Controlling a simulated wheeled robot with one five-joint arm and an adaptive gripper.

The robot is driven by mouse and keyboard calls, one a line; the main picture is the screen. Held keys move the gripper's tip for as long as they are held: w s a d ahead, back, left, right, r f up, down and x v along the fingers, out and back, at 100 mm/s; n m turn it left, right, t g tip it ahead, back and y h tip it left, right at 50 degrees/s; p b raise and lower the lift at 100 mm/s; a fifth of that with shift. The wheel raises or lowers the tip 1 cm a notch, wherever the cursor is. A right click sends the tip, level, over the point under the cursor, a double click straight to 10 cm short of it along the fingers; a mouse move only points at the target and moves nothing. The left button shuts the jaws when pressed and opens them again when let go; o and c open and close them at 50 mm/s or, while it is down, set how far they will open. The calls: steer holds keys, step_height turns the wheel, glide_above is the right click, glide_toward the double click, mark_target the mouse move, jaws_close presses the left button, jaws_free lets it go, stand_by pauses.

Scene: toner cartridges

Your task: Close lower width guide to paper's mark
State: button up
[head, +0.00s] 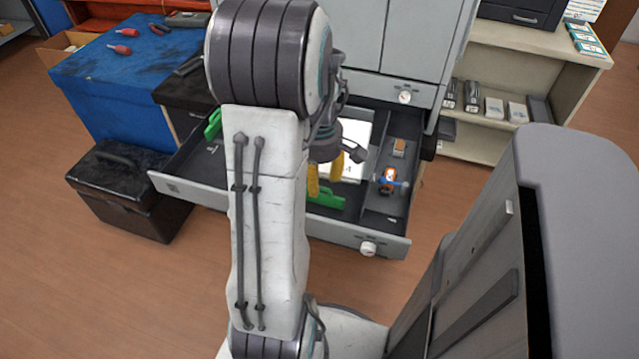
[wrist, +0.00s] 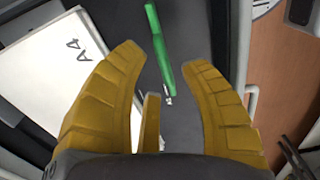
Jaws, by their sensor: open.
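The open paper drawer (head: 190,188) holds a white paper stack (head: 355,135), marked "A4" in the wrist view (wrist: 50,90). A green guide (head: 325,198) lies near the drawer's front; I take it for the lower width guide. A green guide (wrist: 160,50) also shows in the wrist view, with dark drawer floor between it and the paper. Another green guide (head: 212,124) is at the drawer's left, partly behind my arm. My gripper (head: 330,178) is open and empty above the front guide. In the wrist view its yellow fingers (wrist: 168,65) spread to either side of the green piece.
The drawer's right compartment holds an orange and blue item (head: 389,182) and a small brown block (head: 399,147). A black toolbox (head: 125,190) and a blue chest (head: 110,90) stand left. Shelves (head: 500,145) with boxes are at right. Floor in front is clear.

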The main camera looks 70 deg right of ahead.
steer(key=shift+f, duration=0.85)
steer(key=shift+o, duration=0.2)
